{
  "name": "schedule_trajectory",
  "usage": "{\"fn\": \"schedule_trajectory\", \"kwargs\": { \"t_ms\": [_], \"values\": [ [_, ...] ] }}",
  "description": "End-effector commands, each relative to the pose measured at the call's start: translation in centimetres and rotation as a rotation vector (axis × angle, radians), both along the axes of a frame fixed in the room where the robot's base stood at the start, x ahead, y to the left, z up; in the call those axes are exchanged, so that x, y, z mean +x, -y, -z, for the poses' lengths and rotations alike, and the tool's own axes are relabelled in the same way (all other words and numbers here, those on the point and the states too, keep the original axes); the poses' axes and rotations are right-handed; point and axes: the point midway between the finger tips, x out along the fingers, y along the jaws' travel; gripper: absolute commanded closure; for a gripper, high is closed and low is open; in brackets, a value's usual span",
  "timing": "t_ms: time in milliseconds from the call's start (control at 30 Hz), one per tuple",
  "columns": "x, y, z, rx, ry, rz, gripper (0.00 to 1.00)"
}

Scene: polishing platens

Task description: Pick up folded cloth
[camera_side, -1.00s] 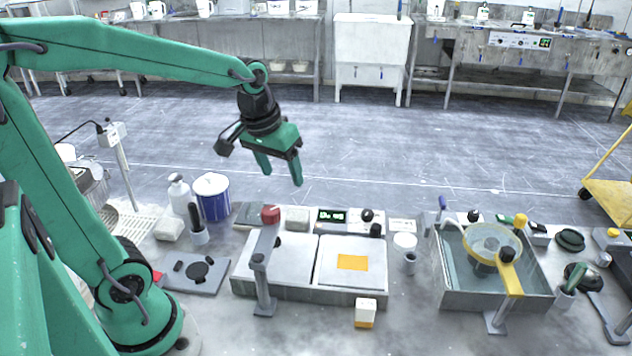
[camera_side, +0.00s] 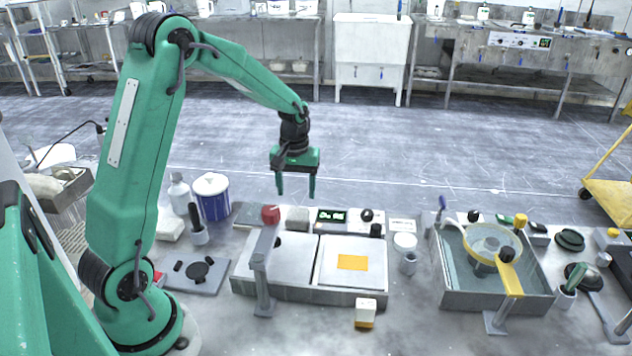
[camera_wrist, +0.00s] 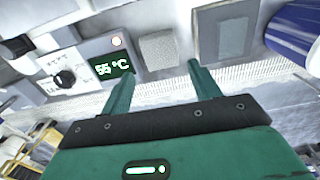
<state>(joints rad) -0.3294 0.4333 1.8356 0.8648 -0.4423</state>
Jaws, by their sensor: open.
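A small grey, rough-textured square pad (camera_side: 298,214), which looks like the folded cloth, lies at the back edge of the platen unit, between a red knob and a display. In the wrist view the pad (camera_wrist: 158,50) shows just beyond my fingertips, roughly centred between them. My gripper (camera_side: 296,195) hangs pointing down, open and empty, above and behind the platen unit near the pad. Its two green fingers (camera_wrist: 158,74) stand apart with nothing between them. The fingers do not appear to touch the pad.
A red knob (camera_side: 270,214) and a temperature display (camera_side: 331,216) flank the pad. A flat grey plate (camera_side: 246,216) and a blue-white tub (camera_side: 212,197) stand to the left. A grey post (camera_side: 262,275) rises at the front. A yellow square (camera_side: 352,262) lies on the right platen.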

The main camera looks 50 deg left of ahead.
Motion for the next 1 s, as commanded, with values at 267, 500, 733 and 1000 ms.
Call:
{"fn": "schedule_trajectory", "kwargs": {
  "t_ms": [267,500,733,1000],
  "values": [
    [0.2,-0.4,0.7,-0.002,-0.008,-0.015,0.38],
    [0.2,-0.3,2.3,-0.003,-0.011,-0.014,0.38],
    [0.2,-0.3,3.3,-0.003,-0.008,-0.014,0.38],
    [0.2,-0.2,4.2,-0.003,-0.008,-0.013,0.38]
  ]
}}
